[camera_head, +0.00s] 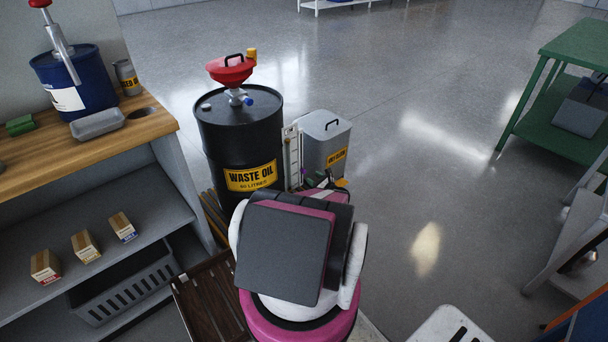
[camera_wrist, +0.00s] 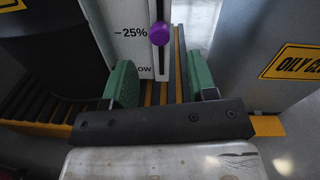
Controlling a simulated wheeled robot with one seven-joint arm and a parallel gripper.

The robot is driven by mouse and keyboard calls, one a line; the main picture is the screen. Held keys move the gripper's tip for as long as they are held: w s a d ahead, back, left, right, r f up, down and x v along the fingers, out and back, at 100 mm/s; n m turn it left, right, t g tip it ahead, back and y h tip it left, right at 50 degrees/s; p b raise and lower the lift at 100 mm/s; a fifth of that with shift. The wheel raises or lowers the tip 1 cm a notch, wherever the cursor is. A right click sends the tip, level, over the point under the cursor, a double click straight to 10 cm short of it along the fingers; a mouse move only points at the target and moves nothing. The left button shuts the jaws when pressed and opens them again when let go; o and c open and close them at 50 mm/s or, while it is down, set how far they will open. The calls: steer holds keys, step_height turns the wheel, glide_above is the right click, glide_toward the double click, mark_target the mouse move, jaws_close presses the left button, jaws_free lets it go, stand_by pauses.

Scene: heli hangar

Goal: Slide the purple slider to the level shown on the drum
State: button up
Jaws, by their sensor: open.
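The purple slider (camera_wrist: 160,33) is a round knob on a dark vertical slot in a white scale panel (camera_wrist: 128,35). It sits just right of and about level with the "25%" mark; "LOW" is printed below. In the head view the panel (camera_head: 292,148) stands upright between the drum and a grey bin. The black waste oil drum (camera_head: 232,135) has a yellow label; I cannot read a level on it. My gripper (camera_wrist: 163,82) has green fingers spread apart, empty, below the slider in the wrist picture and not touching it. My arm mostly hides the gripper in the head view.
The grey oily-cloth bin (camera_head: 325,140) is close on the right, the drum close on the left. A red funnel (camera_head: 231,70) tops the drum. A wooden workbench (camera_head: 150,115) is at left, a green table (camera_head: 560,55) at far right.

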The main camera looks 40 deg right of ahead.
mark_target(305, 172)
steer(key=w, duration=0.4)
steer(key=w+a, duration=0.1)
steer(key=w, duration=0.1)
steer(key=shift+w, duration=0.25)
